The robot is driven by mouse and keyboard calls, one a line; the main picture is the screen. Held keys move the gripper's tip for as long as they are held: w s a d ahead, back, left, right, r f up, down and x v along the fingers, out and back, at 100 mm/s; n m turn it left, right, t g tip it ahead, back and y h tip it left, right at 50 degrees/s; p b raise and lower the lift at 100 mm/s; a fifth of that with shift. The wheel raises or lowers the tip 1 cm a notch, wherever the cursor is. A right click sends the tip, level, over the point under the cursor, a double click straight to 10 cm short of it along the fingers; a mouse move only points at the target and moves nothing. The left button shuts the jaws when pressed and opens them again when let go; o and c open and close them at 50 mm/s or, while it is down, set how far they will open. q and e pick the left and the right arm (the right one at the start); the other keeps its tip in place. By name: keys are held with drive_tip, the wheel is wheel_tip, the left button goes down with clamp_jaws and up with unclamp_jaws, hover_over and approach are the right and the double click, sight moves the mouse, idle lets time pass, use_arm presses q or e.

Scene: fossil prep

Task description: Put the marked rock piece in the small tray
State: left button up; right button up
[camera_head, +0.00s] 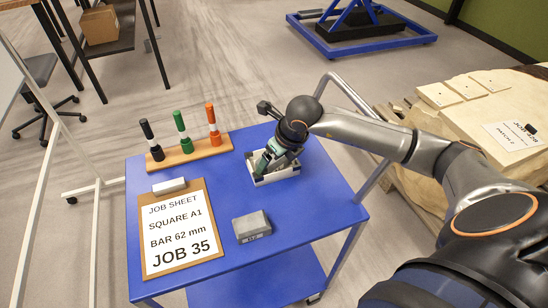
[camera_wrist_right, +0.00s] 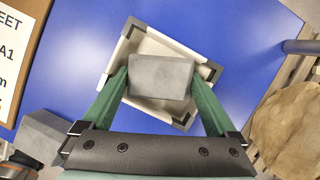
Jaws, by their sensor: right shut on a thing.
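The small tray (camera_head: 292,172) has pale walls with grey corners and sits near the far right corner of the blue cart top. It also shows in the right wrist view (camera_wrist_right: 125,48). My right gripper (camera_head: 268,160) reaches down over the tray. In the wrist view its green fingers (camera_wrist_right: 160,85) are shut on a grey rock piece (camera_wrist_right: 160,76), one finger at each side. The piece is over the tray's opening; I cannot tell whether it touches the floor. No mark shows on its visible face. My left gripper is not in view.
A second grey block (camera_head: 252,226) with a small label lies on the cart (camera_head: 200,275). A pale rock slab (camera_head: 480,130) stands at right.

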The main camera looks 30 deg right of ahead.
drive_tip(key=o, duration=1.4)
drive_tip(key=shift+f, duration=0.15)
drive_tip(key=shift+r, duration=0.35)
drive_tip(key=v, duration=1.1)
drive_tip(key=shift+s+r, duration=0.25)
drive_tip(key=shift+r, duration=0.05)
